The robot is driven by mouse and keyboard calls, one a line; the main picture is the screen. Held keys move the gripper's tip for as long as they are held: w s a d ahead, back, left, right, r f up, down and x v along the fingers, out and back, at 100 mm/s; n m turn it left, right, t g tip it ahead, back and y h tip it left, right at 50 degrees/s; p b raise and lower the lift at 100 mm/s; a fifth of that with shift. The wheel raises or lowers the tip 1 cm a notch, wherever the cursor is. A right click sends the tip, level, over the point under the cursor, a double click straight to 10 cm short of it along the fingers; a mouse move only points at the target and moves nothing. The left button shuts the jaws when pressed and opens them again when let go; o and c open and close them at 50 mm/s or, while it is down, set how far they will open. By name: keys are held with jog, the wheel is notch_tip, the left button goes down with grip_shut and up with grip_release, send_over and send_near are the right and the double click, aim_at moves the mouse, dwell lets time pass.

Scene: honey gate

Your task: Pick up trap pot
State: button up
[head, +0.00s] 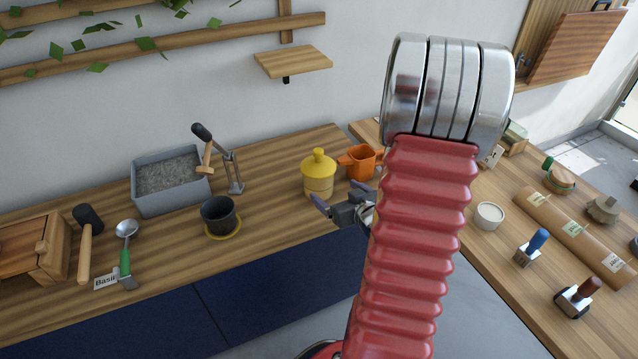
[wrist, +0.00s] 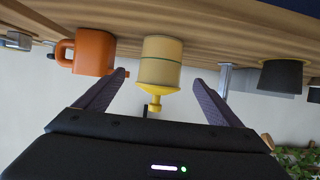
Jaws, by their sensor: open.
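My gripper (head: 340,196) is open and empty, just in front and to the right of this pot. In the wrist view, which is upside down, the yellow pot (wrist: 161,58) shows between the two spread fingers (wrist: 160,78), its knob towards my palm. In that view I cannot tell how far the fingertips are from it.
An orange two-handled cup (head: 361,163) stands close to the right of the pot. A dark pot (head: 219,216) on a yellow ring, a grey tray (head: 171,201) and a metal stand (head: 235,178) are further left. A small wall shelf (head: 292,62) hangs above.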

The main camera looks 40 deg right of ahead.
aim_at(326, 185)
jog(key=x, duration=0.7)
jog(key=shift+w+f, duration=0.1)
jog(key=shift+w, duration=0.15)
jog(key=shift+x, duration=2.65)
jog(key=shift+c, duration=0.5)
jog(key=c, duration=2.1)
jog(key=shift+r, duration=0.25)
jog(key=shift+r, duration=4.85)
